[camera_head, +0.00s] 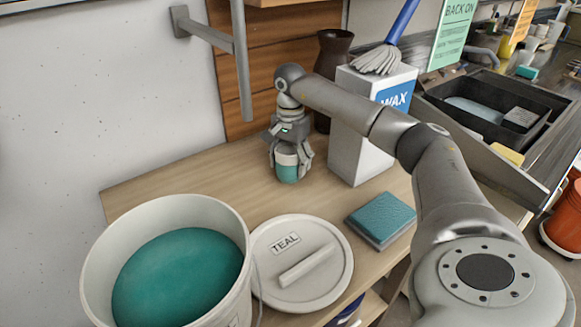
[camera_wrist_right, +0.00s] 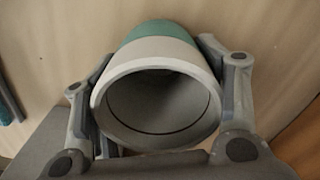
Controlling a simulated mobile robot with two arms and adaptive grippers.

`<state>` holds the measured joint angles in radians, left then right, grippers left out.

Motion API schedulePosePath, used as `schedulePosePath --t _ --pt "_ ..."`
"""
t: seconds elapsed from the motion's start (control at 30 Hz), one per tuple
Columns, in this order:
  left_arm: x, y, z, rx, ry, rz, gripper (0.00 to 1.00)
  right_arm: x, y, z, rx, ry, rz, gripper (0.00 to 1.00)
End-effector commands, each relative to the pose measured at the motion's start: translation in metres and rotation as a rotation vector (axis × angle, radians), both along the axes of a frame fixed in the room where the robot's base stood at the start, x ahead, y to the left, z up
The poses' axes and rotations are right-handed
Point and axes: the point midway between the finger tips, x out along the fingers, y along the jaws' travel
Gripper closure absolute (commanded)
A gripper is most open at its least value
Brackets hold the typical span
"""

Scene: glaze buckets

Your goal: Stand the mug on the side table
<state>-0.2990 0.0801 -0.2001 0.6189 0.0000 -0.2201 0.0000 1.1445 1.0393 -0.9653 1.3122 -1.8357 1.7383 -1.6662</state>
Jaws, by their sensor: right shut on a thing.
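The mug (camera_head: 287,168) has a pale upper part and a teal lower part. It is upright in my right gripper (camera_head: 290,160), which is shut around its sides from above. In the right wrist view, the mug (camera_wrist_right: 160,60) shows its open, empty mouth toward the camera, with a gripper finger on each side. The mug's base is at or just above the wooden tabletop (camera_head: 210,190); I cannot tell if it touches. No mug handle shows. My left gripper is not in view.
A bucket of teal glaze (camera_head: 97,250) stands at the front left, beside a round lid (camera_head: 325,285) labelled TEAL. A teal tile or sponge block (camera_head: 380,218) lies right of it. A white WAX box (camera_head: 347,135) and a dark vase (camera_head: 331,50) stand behind. Table left of the mug is clear.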

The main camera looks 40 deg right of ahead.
Motion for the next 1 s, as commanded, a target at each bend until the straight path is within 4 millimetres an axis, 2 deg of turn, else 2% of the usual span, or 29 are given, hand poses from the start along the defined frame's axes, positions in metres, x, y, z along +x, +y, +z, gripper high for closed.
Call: schedulePosePath --t 0.33,0.37,0.53,0.87,1.0 --pt "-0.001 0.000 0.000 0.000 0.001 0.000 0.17 0.000 0.000 -0.002 0.001 -0.002 -0.001 0.93" --pt "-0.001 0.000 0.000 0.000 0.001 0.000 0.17 0.000 0.000 -0.003 0.000 -0.001 -0.001 0.35" --pt "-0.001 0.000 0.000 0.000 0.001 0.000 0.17 0.000 0.000 -0.002 0.000 -0.001 -0.001 0.15" --pt "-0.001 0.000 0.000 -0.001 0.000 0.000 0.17 0.000 0.000 -0.001 0.000 -0.001 0.000 0.15" --pt "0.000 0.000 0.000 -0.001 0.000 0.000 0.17 0.001 0.000 0.012 0.000 -0.005 -0.001 0.15"
